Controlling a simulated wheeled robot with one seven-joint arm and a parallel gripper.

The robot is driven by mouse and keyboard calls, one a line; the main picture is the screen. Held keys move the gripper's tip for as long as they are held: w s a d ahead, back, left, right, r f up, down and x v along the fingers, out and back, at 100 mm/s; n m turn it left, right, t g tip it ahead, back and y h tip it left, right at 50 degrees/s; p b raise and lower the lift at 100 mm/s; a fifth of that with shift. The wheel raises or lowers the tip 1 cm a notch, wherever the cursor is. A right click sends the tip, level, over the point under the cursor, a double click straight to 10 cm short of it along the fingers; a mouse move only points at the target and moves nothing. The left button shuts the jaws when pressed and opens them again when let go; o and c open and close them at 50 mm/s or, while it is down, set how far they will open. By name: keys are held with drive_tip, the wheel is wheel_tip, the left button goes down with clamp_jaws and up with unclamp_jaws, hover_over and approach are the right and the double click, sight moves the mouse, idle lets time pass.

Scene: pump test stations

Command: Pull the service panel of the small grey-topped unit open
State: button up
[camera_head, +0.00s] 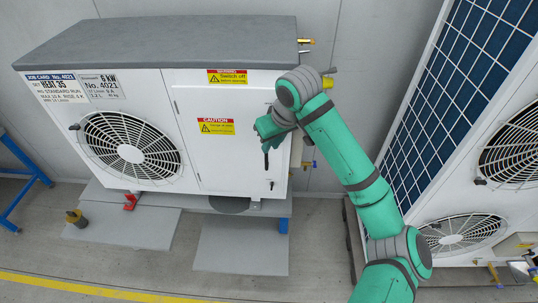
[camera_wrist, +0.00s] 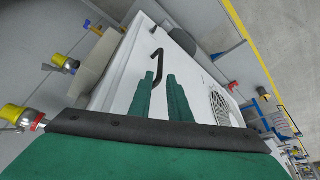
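The small grey-topped unit (camera_head: 150,42) stands against the wall in the head view. Its white service panel (camera_head: 222,160), to the right of the fan grille, looks closed and flush with the front. A dark bar handle (camera_head: 266,160) sits near the panel's right edge; it also shows in the wrist view (camera_wrist: 158,60). My gripper (camera_head: 262,130) is in front of the panel, just above the handle in the head view. In the wrist view its two green fingers (camera_wrist: 162,80) are apart, with the handle just beyond their tips. I cannot tell whether they touch it.
A small dark fitting (camera_head: 271,185) is low on the panel. Yellow-capped valves stick out at the unit's right side. A tall unit with blue panels (camera_head: 450,90) stands at the right. A blue stand (camera_head: 22,170) is at the far left. The floor in front is mostly clear.

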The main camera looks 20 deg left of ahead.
sight(267, 157)
drive_tip(key=shift+s+d+x, duration=0.1)
drive_tip(key=shift+s+x, duration=0.05)
drive_tip(key=shift+x, duration=2.25)
drive_tip(key=shift+s+d+x, duration=0.15)
drive_tip(key=shift+x, duration=2.2)
drive_tip(key=shift+f, duration=0.15)
clamp_jaws()
